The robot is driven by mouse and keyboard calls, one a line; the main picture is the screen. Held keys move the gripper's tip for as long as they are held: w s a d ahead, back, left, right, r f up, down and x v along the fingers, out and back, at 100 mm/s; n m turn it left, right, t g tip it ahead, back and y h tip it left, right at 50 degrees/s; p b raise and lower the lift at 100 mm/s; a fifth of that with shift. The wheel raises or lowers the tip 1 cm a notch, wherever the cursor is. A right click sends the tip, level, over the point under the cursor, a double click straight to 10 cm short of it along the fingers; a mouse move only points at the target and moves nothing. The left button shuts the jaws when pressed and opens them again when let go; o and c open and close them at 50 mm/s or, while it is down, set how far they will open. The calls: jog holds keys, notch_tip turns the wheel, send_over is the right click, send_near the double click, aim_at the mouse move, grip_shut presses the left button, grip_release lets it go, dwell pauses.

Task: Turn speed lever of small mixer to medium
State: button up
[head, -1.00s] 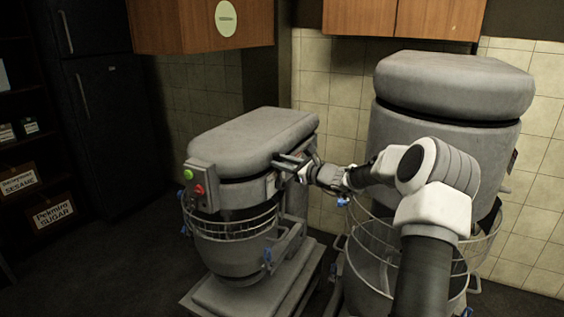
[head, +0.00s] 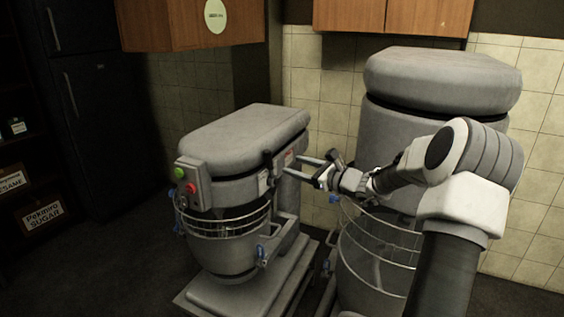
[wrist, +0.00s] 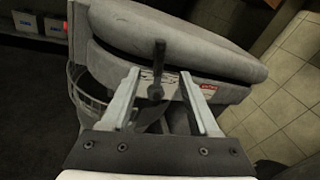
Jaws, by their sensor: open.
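The small mixer (head: 230,150) stands left of centre in the head view, with a grey rounded top, a wire bowl guard and a control box with green and red buttons. Its dark speed lever (head: 268,162) is on the right side of the mixer head. In the wrist view the speed lever (wrist: 157,70) stands upright, its knob end up, and appears between my two fingers. My gripper (head: 295,166) is open and empty at the mixer's right side, its fingertips pointing at the lever side. In the wrist view my gripper (wrist: 158,90) has its fingers spread; contact with the lever cannot be told.
A larger mixer (head: 440,85) with a wire guard stands close on the right, beside and behind my arm. Wooden cabinets (head: 190,22) hang above. A dark fridge (head: 95,110) and shelf with a sugar sign (head: 42,215) are at left. Floor at lower left is clear.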

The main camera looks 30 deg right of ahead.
jog(key=v, duration=0.8)
jog(key=shift+f, duration=0.1)
jog(key=shift+w+a+f+m, duration=0.1)
jog(key=shift+a+m, duration=0.15)
jog(key=shift+m, duration=0.05)
jog(key=c, duration=0.4)
jog(key=a+m, duration=0.1)
jog(key=m, duration=0.1)
jog(key=a+f+m+t, duration=0.1)
jog(key=a+m, duration=0.1)
jog(key=m, duration=0.1)
jog(key=w+a+f+m, duration=0.1)
jog(key=m, duration=0.1)
jog(key=shift+a+t, duration=0.15)
jog(key=shift+t, duration=0.25)
grip_shut()
jog(key=m+t+h+b, duration=0.2)
jog(key=m+h+b, duration=0.1)
jog(key=m, duration=1)
send_near(271, 169)
jog(key=w+a+r, duration=0.2)
jog(key=w, duration=0.1)
jog(key=w+a+r, duration=0.1)
jog(key=w, duration=0.1)
jog(key=shift+a+r, duration=0.3)
jog(key=shift+a, duration=0.1)
jog(key=shift+w+d+r, duration=0.2)
jog(key=shift+w+d, duration=0.2)
jog(key=shift+w, duration=0.15)
